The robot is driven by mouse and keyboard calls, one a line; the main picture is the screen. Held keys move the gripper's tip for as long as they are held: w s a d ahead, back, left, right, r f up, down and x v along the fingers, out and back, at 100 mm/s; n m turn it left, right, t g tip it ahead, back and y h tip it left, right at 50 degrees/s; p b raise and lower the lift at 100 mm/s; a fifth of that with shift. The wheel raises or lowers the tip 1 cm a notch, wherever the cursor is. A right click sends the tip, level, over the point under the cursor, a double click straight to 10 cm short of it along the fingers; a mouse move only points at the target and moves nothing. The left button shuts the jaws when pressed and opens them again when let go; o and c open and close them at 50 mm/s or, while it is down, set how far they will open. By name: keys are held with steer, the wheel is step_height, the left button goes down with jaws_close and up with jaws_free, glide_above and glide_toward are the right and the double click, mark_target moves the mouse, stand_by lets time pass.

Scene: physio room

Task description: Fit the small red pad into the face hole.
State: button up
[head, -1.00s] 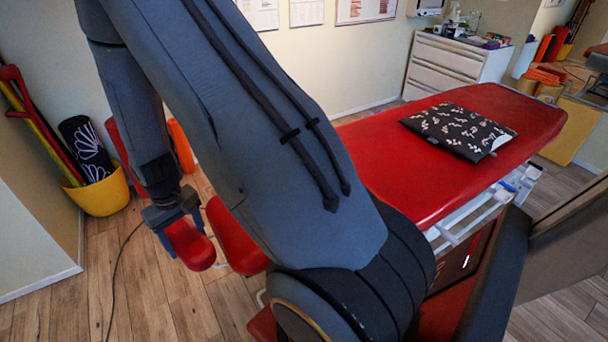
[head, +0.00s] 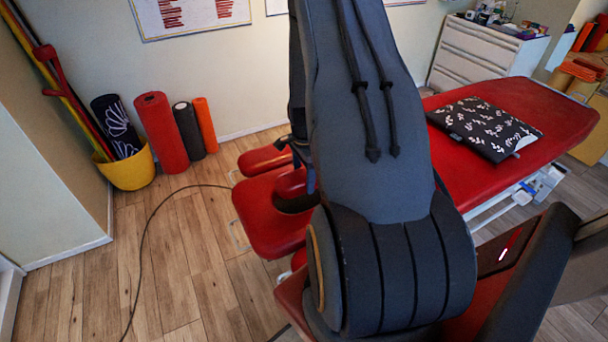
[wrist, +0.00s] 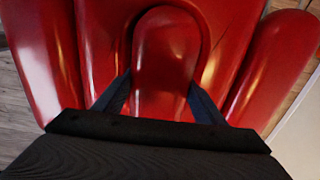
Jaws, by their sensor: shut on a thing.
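My gripper (wrist: 160,88) is shut on the small red pad (wrist: 165,50), with one finger on each side of it in the wrist view. In the head view my arm hides most of the gripper, and part of the pad (head: 290,182) shows at the arm's left edge. The red headrest (head: 262,222) of the treatment table is below the pad. A dark opening, the face hole (head: 293,204), shows just under the pad, partly covered by my arm. The pad seems to be over the headrest; I cannot tell whether it touches the hole.
Red armrests flank the headrest; one (head: 265,158) shows in the head view. The red table (head: 450,180) carries a dark patterned cushion (head: 485,128). Rolls and a yellow bucket (head: 128,168) stand by the wall. A cable (head: 150,230) crosses the free wooden floor.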

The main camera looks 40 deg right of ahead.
steer(key=shift+f+b, duration=2.55)
steer(key=shift+f, duration=1.75)
steer(key=o, duration=1.2)
steer(key=shift+r, duration=0.1)
steer(key=shift+r+b, duration=0.9)
steer(key=shift+r, duration=2.95)
steer(key=a+r+n, duration=0.1)
steer(key=a+r, duration=0.1)
steer(key=a+r+n, duration=0.2)
steer(key=a, duration=0.1)
steer(key=w+a+r+n, duration=0.1)
steer(key=a+r, duration=0.1)
steer(key=shift+a+r+n, duration=0.15)
steer(key=shift+a+n, duration=0.2)
steer(key=shift+n, duration=0.05)
steer(key=s+a+r+n, duration=0.3)
steer(key=a+r+n, duration=0.1)
steer(key=a, duration=0.3)
steer(key=s+a+r+n, duration=0.4)
steer(key=a+n, duration=0.2)
steer(key=a, duration=0.1)
steer(key=s+a+r+n+t, duration=0.1)
steer(key=s+a+r+n, duration=0.2)
steer(key=a+r+n, duration=0.1)
steer(key=shift+s+a+r+n, duration=0.15)
steer(key=shift+a+n, duration=0.75)
steer(key=shift+a, duration=0.5)
